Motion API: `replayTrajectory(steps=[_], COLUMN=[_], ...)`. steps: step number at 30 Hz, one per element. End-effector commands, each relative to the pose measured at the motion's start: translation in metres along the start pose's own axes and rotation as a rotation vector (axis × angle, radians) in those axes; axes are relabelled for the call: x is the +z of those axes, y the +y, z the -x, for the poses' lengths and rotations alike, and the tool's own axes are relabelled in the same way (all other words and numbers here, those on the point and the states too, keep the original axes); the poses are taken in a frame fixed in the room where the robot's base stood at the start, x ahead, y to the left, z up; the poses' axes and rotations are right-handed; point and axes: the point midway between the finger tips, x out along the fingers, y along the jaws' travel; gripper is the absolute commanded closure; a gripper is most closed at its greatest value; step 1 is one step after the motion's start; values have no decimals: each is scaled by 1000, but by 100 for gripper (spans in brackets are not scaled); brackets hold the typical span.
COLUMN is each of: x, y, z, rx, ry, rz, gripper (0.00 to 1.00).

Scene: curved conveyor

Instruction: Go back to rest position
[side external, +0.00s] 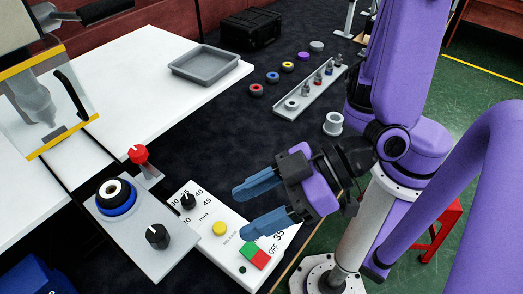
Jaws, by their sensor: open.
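My gripper (259,205) has two blue fingers spread apart with nothing between them. It hangs at the lower middle of the side external view, over the white control panel (191,215) or near its right side. The exact height above the panel cannot be told. The purple arm reaches in from the right, with the gripper pointing left.
The panel carries a dial, a yellow button (219,229) and green and red buttons. Left of it is a grey plate (136,246) with knobs. A grey tray (204,65), a parts rack (310,92), several coloured rings and a black case (250,28) lie further back.

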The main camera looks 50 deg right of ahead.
Motion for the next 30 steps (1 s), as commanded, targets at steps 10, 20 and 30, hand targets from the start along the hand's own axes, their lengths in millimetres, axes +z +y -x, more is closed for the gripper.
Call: replayTrajectory(steps=[10,20,30], x=[20,54,85], y=[0,57,154], z=[25,85,160], rx=[-294,-343,-128], ry=[-316,-653,-985], rz=[-32,98,229], gripper=[39,39,39])
